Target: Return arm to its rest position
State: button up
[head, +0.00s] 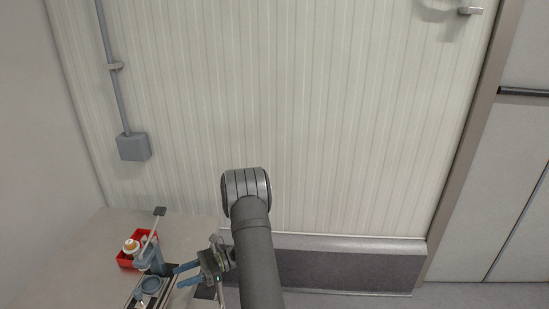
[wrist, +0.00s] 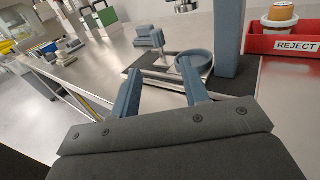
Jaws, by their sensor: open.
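My gripper (head: 182,274) is at the lower left of the head view, beside the bench equipment. Its two blue fingers are apart with nothing between them. In the wrist view my gripper (wrist: 161,70) points across the bench, its open fingers in front of a blue ring (wrist: 195,68) on a dark plate. My dark arm link (head: 257,255) rises in the middle of the head view and hides part of what lies behind it.
A red REJECT bin (wrist: 282,42) holds a white jar with an orange top (wrist: 283,12). A blue post (wrist: 234,38) stands beside it. Behind my arm are a ribbed wall (head: 300,110) and a low dark ledge (head: 350,268).

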aim_at(137, 293)
jog(key=x, duration=1.4)
jog(key=shift+s, duration=0.1)
dwell(0.7)
